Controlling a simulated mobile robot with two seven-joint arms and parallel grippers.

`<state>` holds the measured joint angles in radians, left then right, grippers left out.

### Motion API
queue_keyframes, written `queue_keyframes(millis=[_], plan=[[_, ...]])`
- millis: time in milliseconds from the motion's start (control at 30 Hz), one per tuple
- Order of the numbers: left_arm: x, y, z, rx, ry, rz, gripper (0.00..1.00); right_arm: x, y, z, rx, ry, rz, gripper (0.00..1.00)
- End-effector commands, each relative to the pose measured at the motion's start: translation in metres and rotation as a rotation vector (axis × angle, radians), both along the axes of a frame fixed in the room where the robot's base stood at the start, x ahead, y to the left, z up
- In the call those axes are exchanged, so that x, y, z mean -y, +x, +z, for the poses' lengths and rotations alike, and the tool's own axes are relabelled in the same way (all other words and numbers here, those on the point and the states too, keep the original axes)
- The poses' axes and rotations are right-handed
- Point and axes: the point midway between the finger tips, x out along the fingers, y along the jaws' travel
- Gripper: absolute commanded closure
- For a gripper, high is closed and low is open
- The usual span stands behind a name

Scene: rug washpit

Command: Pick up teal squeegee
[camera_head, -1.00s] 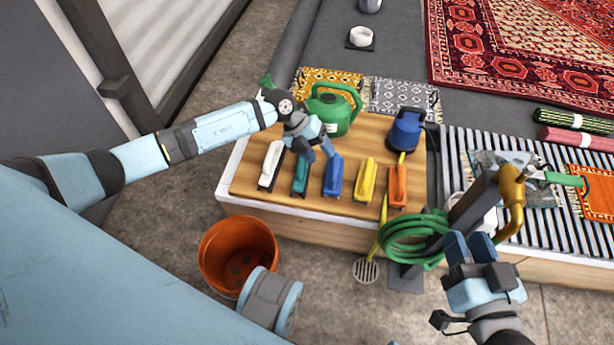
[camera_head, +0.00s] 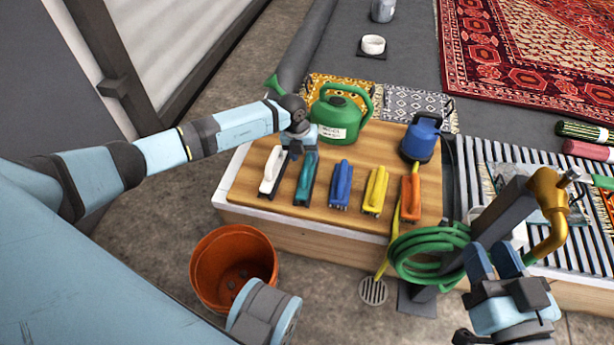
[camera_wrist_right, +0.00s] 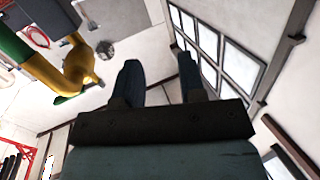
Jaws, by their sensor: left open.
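The teal squeegee (camera_head: 304,188) lies on the wooden board between the white and blue ones in the head view. My left gripper (camera_head: 302,152) is open over its far end. The gripper hides that end, and I cannot tell whether the fingers touch it. My right gripper (camera_head: 495,260) is at the lower right, in front of the brass tap and away from the squeegees. Its two fingers (camera_wrist_right: 160,85) stand apart with nothing between them in the right wrist view.
White (camera_head: 271,172), blue (camera_head: 339,186), yellow (camera_head: 375,190) and orange (camera_head: 410,198) squeegees lie in the same row. A green watering can (camera_head: 340,115) and a blue pump (camera_head: 420,138) stand behind. A coiled green hose (camera_head: 430,252), brass tap (camera_head: 550,215) and orange bucket (camera_head: 235,265) are nearby.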

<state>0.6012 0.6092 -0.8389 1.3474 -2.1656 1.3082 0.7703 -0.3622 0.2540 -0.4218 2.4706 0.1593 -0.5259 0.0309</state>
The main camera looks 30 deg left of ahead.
Motion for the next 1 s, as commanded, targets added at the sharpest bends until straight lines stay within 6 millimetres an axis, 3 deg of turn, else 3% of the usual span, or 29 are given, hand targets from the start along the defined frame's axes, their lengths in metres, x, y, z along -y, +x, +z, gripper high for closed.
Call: queue_keyframes(millis=[200, 300, 600, 833, 1000], plan=[[0.002, -0.002, -0.033, -0.003, -0.002, 0.000, 0.48, 0.004, 0.007, -0.010, 0.085, -0.050, -0.008, 0.63], [0.005, 0.000, -0.046, -0.002, -0.002, 0.001, 0.48, 0.009, 0.014, -0.001, 0.170, -0.097, -0.005, 0.63], [0.006, 0.000, -0.049, 0.000, -0.001, 0.000, 0.48, 0.010, 0.017, 0.004, 0.202, -0.118, -0.007, 0.63], [0.006, 0.000, -0.049, -0.001, -0.001, 0.000, 1.00, 0.009, 0.015, 0.003, 0.196, -0.113, -0.007, 0.63], [0.006, 0.000, -0.049, -0.001, -0.001, 0.000, 1.00, 0.009, 0.015, 0.003, 0.196, -0.112, -0.007, 0.63]])
